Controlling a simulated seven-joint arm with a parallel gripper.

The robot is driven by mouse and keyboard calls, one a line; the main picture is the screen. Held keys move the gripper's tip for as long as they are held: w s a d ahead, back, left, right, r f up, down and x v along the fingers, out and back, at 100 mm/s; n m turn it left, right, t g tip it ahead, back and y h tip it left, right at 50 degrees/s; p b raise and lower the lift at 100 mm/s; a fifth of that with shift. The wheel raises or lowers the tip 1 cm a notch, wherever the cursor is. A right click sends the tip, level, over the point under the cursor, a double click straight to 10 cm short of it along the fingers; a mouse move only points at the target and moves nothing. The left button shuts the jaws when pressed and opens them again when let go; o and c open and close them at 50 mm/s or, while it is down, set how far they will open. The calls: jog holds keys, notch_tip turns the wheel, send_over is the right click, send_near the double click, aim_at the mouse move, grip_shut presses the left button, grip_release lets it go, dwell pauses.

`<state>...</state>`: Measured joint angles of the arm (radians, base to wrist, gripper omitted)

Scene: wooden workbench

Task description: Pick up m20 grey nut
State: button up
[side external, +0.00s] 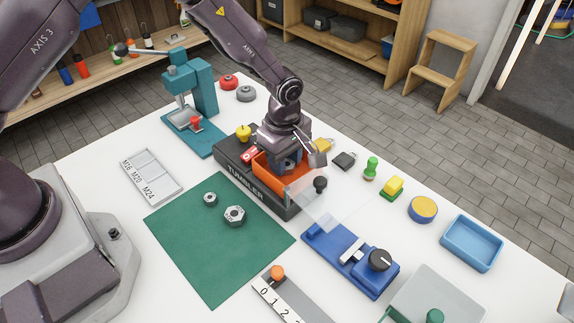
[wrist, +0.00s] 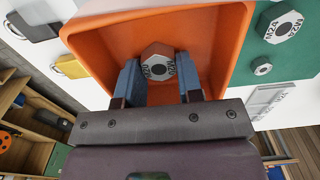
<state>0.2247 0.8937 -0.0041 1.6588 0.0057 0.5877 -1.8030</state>
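The grey M20 nut (wrist: 158,67), a hexagon with M20 printed on its pale face, is inside the orange bin (wrist: 222,28) in the wrist view. My gripper (wrist: 159,75) reaches into the bin, with one blue-grey finger on each side of the nut. The nut fills nearly all the gap between the fingers; whether they press on it cannot be told. In the side view my gripper (side external: 288,160) is down in the orange bin (side external: 265,172) on the dark tumbler (side external: 238,180), and the nut is hidden there.
The M24 nut (side external: 235,216) and a smaller nut (side external: 210,198) lie on the green mat (side external: 200,260). The bin walls stand close around my fingers. A clear panel (side external: 335,207) and a blue fixture (side external: 350,258) stand right of the tumbler. A teal press (side external: 190,90) stands behind left.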

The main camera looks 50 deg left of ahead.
jog(key=c, duration=0.4)
jog(key=shift+r, duration=0.1)
